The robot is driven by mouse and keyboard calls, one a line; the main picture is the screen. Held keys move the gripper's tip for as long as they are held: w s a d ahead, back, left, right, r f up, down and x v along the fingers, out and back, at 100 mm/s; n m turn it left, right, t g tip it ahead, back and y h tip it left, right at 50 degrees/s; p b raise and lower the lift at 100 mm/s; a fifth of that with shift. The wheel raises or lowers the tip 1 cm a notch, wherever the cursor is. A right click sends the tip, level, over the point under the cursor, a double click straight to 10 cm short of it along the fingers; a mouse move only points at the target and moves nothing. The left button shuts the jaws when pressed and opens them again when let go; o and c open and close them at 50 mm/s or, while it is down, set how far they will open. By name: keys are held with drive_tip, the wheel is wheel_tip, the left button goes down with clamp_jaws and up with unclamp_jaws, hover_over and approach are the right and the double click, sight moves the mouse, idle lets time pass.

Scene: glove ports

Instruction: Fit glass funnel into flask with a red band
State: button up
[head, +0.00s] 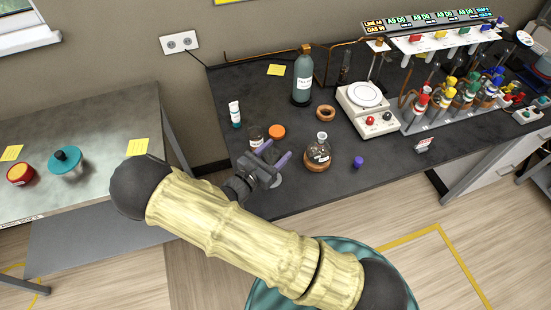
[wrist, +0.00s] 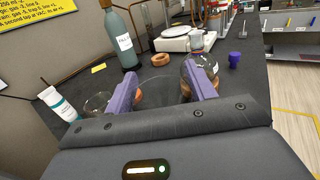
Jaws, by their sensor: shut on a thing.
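My gripper (head: 276,153) is over the front left part of the dark bench, its two purple fingers pointing away from me. It is shut on the glass funnel (wrist: 158,86), which is clear and shows only as a faint round outline between the fingers (wrist: 163,72) in the wrist view. The funnel's stem cannot be made out. A round glass flask (head: 319,153) with a brownish lower part stands upright to the right of the gripper, apart from it. In the wrist view the flask (wrist: 204,68) is partly hidden behind the right finger. I cannot clearly make out a red band.
A brown ring (head: 325,113), a green bottle (head: 302,78) and a white hotplate (head: 367,108) stand behind.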

sight(275, 156)
wheel_tip(275, 156, up, 7)
drive_tip(key=shift+f+b, duration=0.2)
drive_tip(key=shift+b, duration=0.3)
drive_tip(key=shift+w, duration=0.1)
